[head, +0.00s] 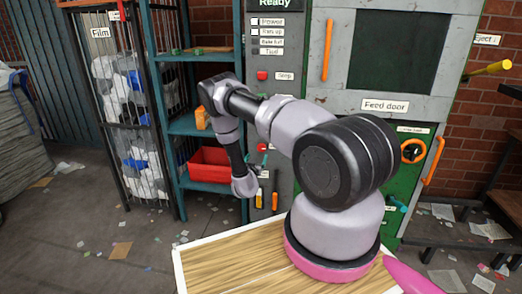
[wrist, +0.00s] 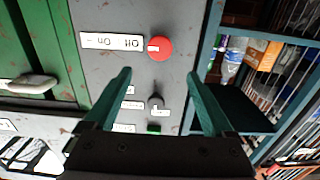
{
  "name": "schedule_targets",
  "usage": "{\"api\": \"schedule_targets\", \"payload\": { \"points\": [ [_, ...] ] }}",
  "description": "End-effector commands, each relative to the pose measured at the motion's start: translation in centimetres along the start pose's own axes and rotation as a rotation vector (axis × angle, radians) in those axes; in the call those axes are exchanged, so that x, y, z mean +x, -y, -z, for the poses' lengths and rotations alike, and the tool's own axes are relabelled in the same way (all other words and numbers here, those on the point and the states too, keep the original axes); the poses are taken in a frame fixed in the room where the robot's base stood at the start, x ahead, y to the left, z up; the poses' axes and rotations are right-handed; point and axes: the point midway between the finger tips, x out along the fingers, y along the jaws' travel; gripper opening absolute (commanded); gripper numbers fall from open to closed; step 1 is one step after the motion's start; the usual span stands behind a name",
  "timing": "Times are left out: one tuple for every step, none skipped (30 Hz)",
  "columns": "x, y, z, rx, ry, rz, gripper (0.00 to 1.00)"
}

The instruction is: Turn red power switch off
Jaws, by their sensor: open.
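The red power switch (wrist: 160,47) is a round red knob on the grey panel in the wrist view, with a pale mark at its left edge. A white label (wrist: 112,41) reading "Off On" appears upside down to its left. My gripper (wrist: 158,76) is open and empty. Its two teal fingers point toward the panel, one on each side of the knob's line, with their tips apart from it. In the head view, my arm bends down in front of the panel and the fingers are hard to make out.
A black knob (wrist: 155,102) and a green button (wrist: 154,128) sit on the panel between my fingers. A blue shelf (head: 192,123) with a red bin (head: 210,169) stands left of the panel. The green machine with the feed door (head: 385,106) is at right.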

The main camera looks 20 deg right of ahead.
Motion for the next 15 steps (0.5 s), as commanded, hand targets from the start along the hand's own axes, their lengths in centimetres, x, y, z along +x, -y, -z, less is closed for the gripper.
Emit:
{"api": "schedule_targets", "payload": {
  "points": [
    [-0.1,-0.1,-0.5,-0.010,-0.007,0.004,0.88],
    [-0.1,-0.2,-0.6,-0.012,-0.010,0.005,0.88],
    [0.1,-0.2,-0.7,-0.015,-0.013,0.005,0.88],
    [0.4,-0.3,-0.7,-0.016,-0.014,0.005,0.88],
    [0.7,-0.3,-0.7,-0.016,-0.014,0.005,0.88],
    [1.3,-0.3,-0.7,-0.016,-0.015,0.005,0.88],
    [1.7,-0.3,-0.6,-0.015,-0.015,0.004,0.88],
    [2.2,-0.3,-0.6,-0.015,-0.015,0.004,0.88],
    [3.0,-0.3,-0.6,-0.014,-0.015,0.004,0.88],
    [3.6,-0.3,-0.6,-0.014,-0.015,0.004,0.88],
    [4.2,-0.3,-0.6,-0.014,-0.015,0.005,0.88],
    [5.0,-0.3,-0.6,-0.014,-0.014,0.004,0.88],
    [5.6,-0.3,-0.6,-0.015,-0.015,0.005,0.88],
    [6.1,-0.3,-0.6,-0.013,-0.013,0.005,0.88],
    [6.9,-0.2,-0.6,-0.015,-0.014,0.005,0.88]
  ]
}}
